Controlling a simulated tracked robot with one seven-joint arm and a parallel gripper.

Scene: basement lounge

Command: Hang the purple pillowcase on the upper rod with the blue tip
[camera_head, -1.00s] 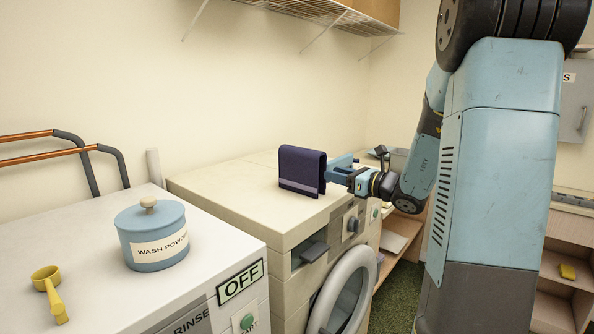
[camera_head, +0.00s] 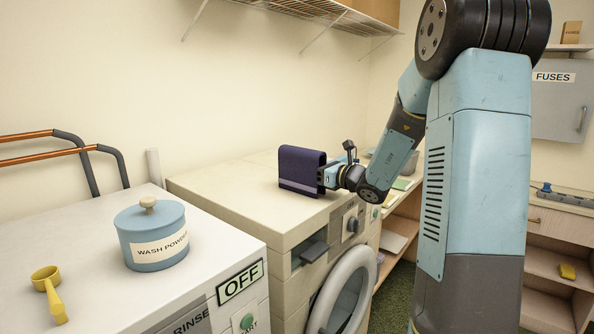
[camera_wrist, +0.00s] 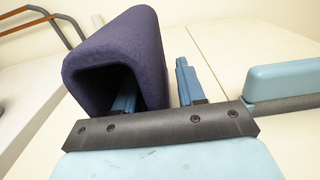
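The purple pillowcase (camera_head: 299,168) stands folded over on top of the cream washing machine (camera_head: 235,190), like an upside-down V with its open end towards my gripper. My gripper (camera_head: 324,178) is at its right side. In the wrist view the fingers (camera_wrist: 155,82) are apart: the left one reaches inside the fold of the pillowcase (camera_wrist: 110,48), the right one is outside, with the right panel between them and a gap beside it. Two rods with orange bars and dark curved ends are at the left, the upper (camera_head: 28,136) behind the lower (camera_head: 45,156). No blue tip is visible.
A wire shelf (camera_head: 300,8) hangs high on the back wall. The air above the machines is clear.

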